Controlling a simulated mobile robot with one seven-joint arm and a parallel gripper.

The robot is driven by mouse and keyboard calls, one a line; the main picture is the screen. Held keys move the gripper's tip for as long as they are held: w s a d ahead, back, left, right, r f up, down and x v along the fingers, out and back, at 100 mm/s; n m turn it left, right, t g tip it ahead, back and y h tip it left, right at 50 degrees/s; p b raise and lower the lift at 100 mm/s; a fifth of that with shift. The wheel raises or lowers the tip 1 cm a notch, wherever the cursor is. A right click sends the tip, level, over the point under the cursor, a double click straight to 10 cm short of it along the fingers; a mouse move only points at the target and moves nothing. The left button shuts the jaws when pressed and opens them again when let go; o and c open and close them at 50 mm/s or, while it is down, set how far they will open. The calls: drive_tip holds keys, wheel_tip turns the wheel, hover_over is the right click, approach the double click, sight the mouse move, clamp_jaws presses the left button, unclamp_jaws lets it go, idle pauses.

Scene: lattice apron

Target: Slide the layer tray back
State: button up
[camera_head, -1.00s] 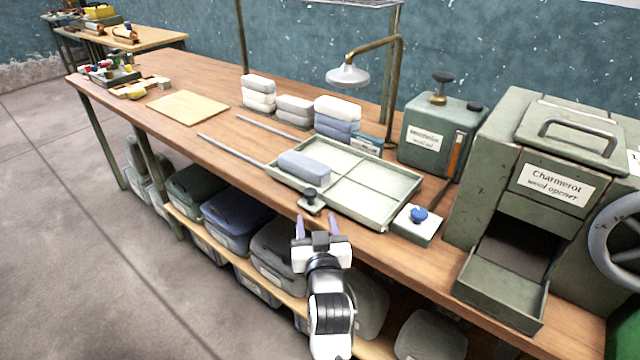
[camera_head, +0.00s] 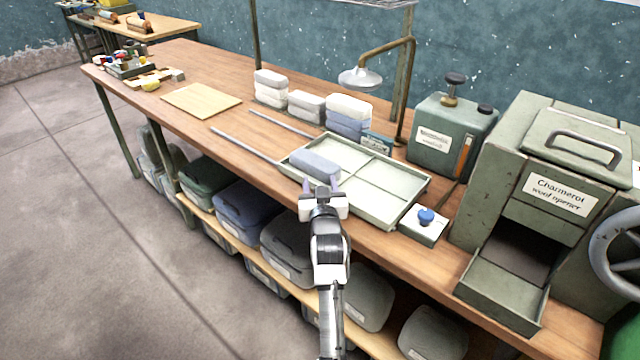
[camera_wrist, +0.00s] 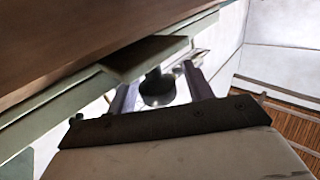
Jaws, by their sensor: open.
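The layer tray (camera_head: 390,181) is a shallow pale green tray with dividers, on the bench near its front edge. A blue-grey block (camera_head: 315,164) lies in its left part. Two metal rails (camera_head: 245,145) run left from the tray. My gripper (camera_head: 320,186) is at the tray's front left corner and hides the small dark knob there in the head view. In the wrist view the dark knob (camera_wrist: 157,88) sits between the two open fingers of my gripper (camera_wrist: 160,84). I cannot tell whether either finger touches it.
A box with a blue knob (camera_head: 426,217) stands right of the tray, with the wool opener (camera_head: 550,190) beyond. Stacked blocks (camera_head: 347,112) and a brass lamp (camera_head: 362,76) stand behind. Lidded bins (camera_head: 240,205) fill the shelf below. A wooden board (camera_head: 200,99) lies left.

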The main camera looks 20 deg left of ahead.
clamp_jaws()
drive_tip(key=shift+a, duration=0.1)
